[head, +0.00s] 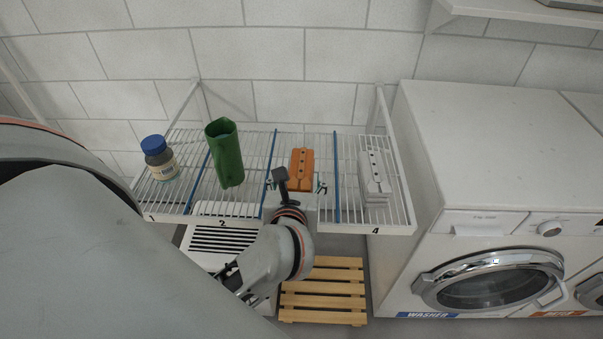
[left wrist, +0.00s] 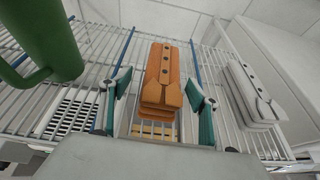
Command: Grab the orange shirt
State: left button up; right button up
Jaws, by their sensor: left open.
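The orange shirt (head: 301,170) lies folded, with dark buttons, on the white wire shelf (head: 250,209), in the section between two blue dividers. In the left wrist view the orange shirt (left wrist: 161,85) is straight ahead, its near folded edge between the two teal-tipped fingers. My left gripper (head: 297,187) is at the front of the shelf, and its open jaws also show in the left wrist view (left wrist: 158,108). The fingers stand on either side of the shirt with gaps. My right gripper is not in view.
A blue-capped jar (head: 159,158) and a green pitcher (head: 225,153) stand left on the shelf. A folded white shirt (head: 373,177) lies to the right. A washer (head: 487,281) stands beside the shelf, and a wooden slatted rack (head: 323,291) is below.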

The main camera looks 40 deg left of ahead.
aim_at(300, 176)
pick_arm(q)
jog(key=x, duration=0.4)
jog(key=shift+w+r, duration=0.15)
jog(key=shift+w, duration=0.2)
jog(key=c, duration=1.2)
jog(key=shift+r, duration=0.1)
jog(key=shift+c, duration=0.2)
